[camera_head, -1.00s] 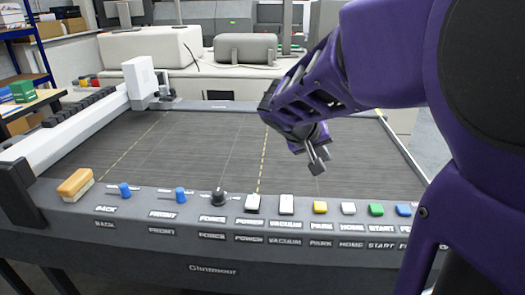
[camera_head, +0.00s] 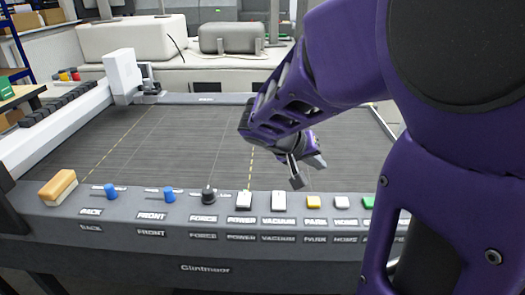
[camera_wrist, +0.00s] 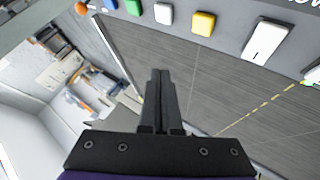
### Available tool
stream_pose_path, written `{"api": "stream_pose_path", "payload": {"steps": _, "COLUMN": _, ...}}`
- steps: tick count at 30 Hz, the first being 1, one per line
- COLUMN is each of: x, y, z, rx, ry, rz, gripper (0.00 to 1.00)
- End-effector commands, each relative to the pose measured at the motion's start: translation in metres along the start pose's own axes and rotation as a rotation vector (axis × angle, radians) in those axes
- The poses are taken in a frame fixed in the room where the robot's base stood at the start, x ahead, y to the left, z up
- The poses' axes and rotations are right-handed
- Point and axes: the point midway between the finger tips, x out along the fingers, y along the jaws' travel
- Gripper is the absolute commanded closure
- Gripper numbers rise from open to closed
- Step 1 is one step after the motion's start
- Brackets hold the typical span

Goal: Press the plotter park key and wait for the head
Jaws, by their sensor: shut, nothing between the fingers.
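The yellow park key (camera_head: 313,202) sits on the front panel above the label PARK, between the vacuum switch (camera_head: 279,200) and the white home key (camera_head: 341,202). It also shows in the wrist view (camera_wrist: 203,23). My gripper (camera_head: 297,183) is shut and empty, pointing down just behind and slightly left of the park key. In the wrist view, my closed fingers (camera_wrist: 160,75) are apart from the key. The white plotter head (camera_head: 122,72) stands at the far left of the bed, on the pale gantry beam (camera_head: 60,120).
A green start key (camera_head: 368,202) is right of home, partly beside my arm. The power switch (camera_head: 243,200), black force knob (camera_head: 208,195), two blue knobs and a wooden-backed brush (camera_head: 58,187) line the panel's left. The dark plotter bed (camera_head: 180,140) is bare.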

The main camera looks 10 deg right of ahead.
Motion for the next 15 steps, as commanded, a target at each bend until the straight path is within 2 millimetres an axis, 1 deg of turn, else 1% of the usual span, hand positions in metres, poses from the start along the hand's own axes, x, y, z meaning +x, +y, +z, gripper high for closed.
{"api": "stream_pose_path", "payload": {"steps": 8, "x": 0.022, "y": -0.016, "z": 0.016, "rx": -0.003, "ry": -0.002, "rz": 0.000, "gripper": 1.00}}
{"api": "stream_pose_path", "payload": {"steps": 15, "x": 0.048, "y": -0.035, "z": 0.035, "rx": -0.001, "ry": -0.001, "rz": 0.000, "gripper": 1.00}}
